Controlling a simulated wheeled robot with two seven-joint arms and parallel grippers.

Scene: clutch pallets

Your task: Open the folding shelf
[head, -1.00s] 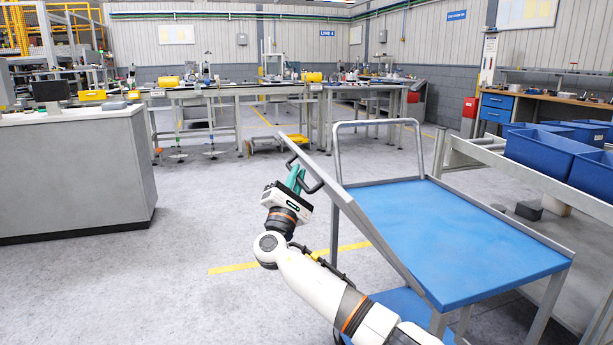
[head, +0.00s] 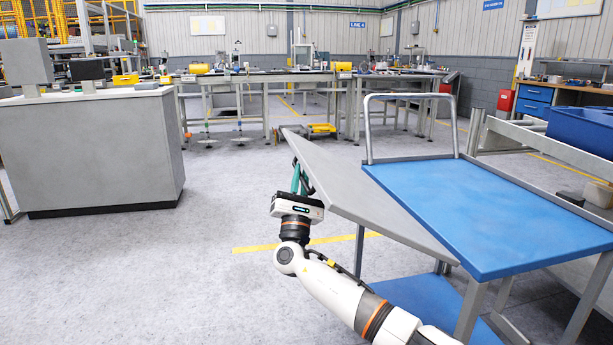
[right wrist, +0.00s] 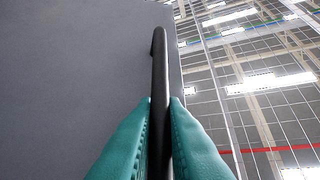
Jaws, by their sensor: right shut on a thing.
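The folding shelf (head: 350,196) is a grey flap along the left side of the blue-topped cart (head: 490,205). It slopes, with its outer end raised at the far left. My right gripper (head: 300,178) is shut on the dark handle at the flap's outer edge. In the right wrist view the green fingers close on both sides of the black handle (right wrist: 158,85), and the flap's grey face (right wrist: 75,75) fills the left. Part of the handle is hidden by the fingers. My left gripper is not in view.
A grey counter (head: 95,150) stands at the left with open floor (head: 190,265) before it. Workbenches (head: 225,100) line the back. Blue bins (head: 580,135) sit on a rack at the right. The cart's lower blue shelf (head: 425,300) shows beneath the flap.

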